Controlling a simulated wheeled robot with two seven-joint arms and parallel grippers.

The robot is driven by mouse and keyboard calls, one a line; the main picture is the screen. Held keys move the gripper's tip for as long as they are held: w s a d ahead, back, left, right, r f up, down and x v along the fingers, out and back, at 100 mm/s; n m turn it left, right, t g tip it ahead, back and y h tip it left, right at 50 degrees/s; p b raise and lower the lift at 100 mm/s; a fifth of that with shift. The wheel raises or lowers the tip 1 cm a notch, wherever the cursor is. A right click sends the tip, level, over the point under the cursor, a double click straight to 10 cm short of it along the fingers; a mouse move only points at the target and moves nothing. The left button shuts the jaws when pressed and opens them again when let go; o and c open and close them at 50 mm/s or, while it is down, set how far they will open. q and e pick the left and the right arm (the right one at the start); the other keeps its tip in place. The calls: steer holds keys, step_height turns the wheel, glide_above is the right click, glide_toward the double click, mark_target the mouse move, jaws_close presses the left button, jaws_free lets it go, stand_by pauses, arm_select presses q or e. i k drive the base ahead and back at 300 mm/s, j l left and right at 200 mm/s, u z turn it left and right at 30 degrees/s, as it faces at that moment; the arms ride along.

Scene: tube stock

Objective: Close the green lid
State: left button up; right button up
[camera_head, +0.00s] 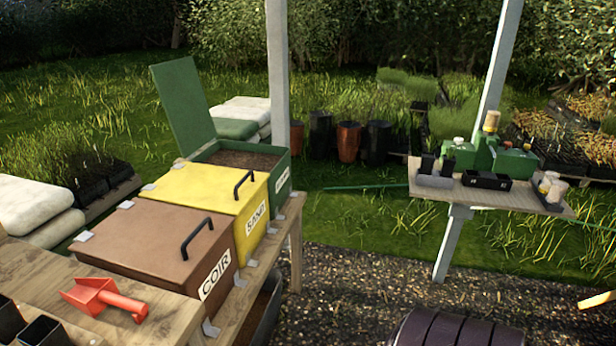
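The green lid (184,104) stands raised, tilted back a little to the left, at the far end of the wooden bench. It belongs to the green bin (281,175), whose open top shows dark brown soil-like material (245,160). The bin has a white label on its right side, too small to read.
A yellow bin (215,190) marked SAND and a brown bin (150,238) marked COIR stand shut in front of the green bin, each with a black handle. A red scoop (103,297) lies on the near bench. A post (277,65) rises just behind the green bin. A side table (480,195) stands right, beyond gravel.

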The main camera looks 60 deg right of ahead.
mark_target(178, 83)
steer(key=z, duration=1.35)
steer(key=i+l, duration=0.15)
